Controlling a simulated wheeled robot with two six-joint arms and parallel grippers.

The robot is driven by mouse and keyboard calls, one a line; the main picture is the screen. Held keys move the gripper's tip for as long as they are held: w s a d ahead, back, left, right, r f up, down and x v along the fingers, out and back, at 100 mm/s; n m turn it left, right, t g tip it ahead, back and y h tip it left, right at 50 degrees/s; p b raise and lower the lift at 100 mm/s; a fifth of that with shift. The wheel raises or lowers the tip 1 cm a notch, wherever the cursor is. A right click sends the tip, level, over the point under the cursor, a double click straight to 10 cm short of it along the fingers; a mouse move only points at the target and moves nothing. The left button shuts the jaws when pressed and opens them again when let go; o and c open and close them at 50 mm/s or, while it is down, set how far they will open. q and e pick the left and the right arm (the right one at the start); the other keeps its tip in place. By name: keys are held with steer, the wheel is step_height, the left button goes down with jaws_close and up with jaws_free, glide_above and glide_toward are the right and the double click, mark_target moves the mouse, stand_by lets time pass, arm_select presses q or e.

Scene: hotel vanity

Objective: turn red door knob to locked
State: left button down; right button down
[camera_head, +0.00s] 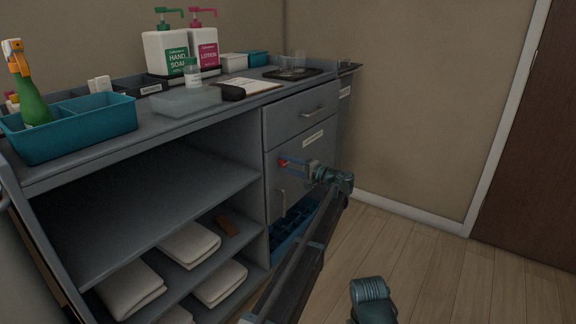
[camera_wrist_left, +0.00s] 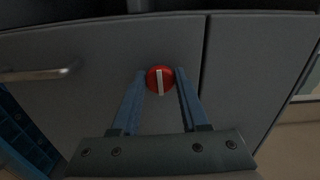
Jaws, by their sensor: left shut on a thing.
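The red round knob (camera_wrist_left: 153,82) with a white bar sits on a grey cabinet door (camera_wrist_left: 100,50). The white bar stands close to upright in the left wrist view. In the head view the left gripper (camera_head: 290,164) reaches the knob from the right.
A metal door handle (camera_wrist_left: 38,75) is left of the knob. A drawer (camera_head: 295,115) with a handle is above the door. The counter holds a teal caddy (camera_head: 85,140), pump bottles (camera_head: 165,50) and a clear bin (camera_head: 180,102). Folded towels (camera_head: 188,243) lie on open shelves. The floor at right is clear.

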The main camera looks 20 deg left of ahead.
arm_select(q)
steer(key=shift+m, duration=0.3)
stand_by(0.4)
steer(key=shift+c, duration=2.2)
jaws_free()
steer(key=shift+d, duration=0.1)
steer(key=v, duration=1.3)
steer(key=shift+d, duration=0.3)
steer(key=shift+s, duration=0.1)
